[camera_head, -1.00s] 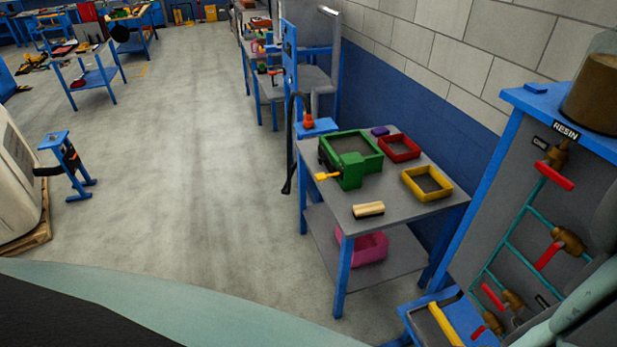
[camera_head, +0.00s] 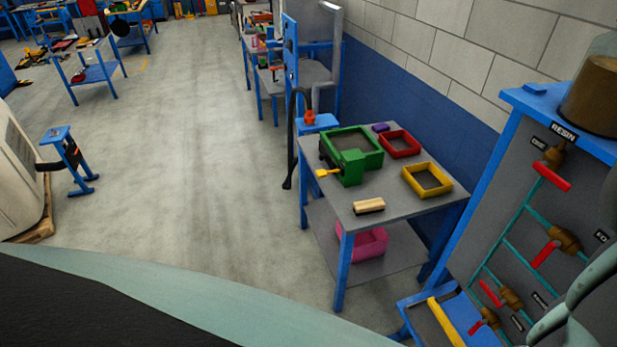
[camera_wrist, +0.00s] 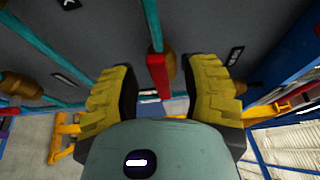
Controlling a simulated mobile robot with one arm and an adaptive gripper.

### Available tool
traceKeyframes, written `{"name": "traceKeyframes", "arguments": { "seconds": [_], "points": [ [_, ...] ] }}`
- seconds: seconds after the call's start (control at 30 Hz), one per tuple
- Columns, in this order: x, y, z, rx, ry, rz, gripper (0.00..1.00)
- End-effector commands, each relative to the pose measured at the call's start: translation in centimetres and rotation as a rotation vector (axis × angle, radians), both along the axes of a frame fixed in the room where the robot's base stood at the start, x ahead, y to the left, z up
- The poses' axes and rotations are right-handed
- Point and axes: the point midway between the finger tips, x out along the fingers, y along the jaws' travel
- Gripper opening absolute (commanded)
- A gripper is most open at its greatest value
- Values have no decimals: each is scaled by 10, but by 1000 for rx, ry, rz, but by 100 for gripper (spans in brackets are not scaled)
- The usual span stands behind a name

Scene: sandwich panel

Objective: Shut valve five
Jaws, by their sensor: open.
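The resin panel (camera_head: 510,265) stands at the right in the head view, with several brass valves with red handles on teal pipes. The top valve (camera_head: 554,158) is labelled ONE. Below are a middle valve (camera_head: 565,240) and two lower ones (camera_head: 512,298), (camera_head: 489,318). I cannot read a label for five. In the wrist view, my gripper (camera_wrist: 162,78) is open, its yellow fingers on either side of a red valve handle (camera_wrist: 158,78) that hangs between them. Gaps show on both sides, so neither finger appears to touch it. Its number is not readable.
A brass valve and teal pipe (camera_wrist: 40,35) lie to the left in the wrist view. A grey table (camera_head: 330,190) with green, red and yellow bins stands left of the panel. A blue stand with a yellow bar (camera_head: 445,322) is below the panel. Open floor (camera_head: 200,180) lies further left.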

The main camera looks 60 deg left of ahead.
Motion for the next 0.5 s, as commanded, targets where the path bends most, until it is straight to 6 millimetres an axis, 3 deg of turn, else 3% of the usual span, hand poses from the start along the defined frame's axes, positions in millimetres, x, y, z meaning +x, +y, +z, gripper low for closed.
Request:
{"name": "traceKeyframes", "arguments": {
  "seconds": [0.5],
  "points": [
    [10, -9, -1, 2, 2, -1, 46]
  ]
}}
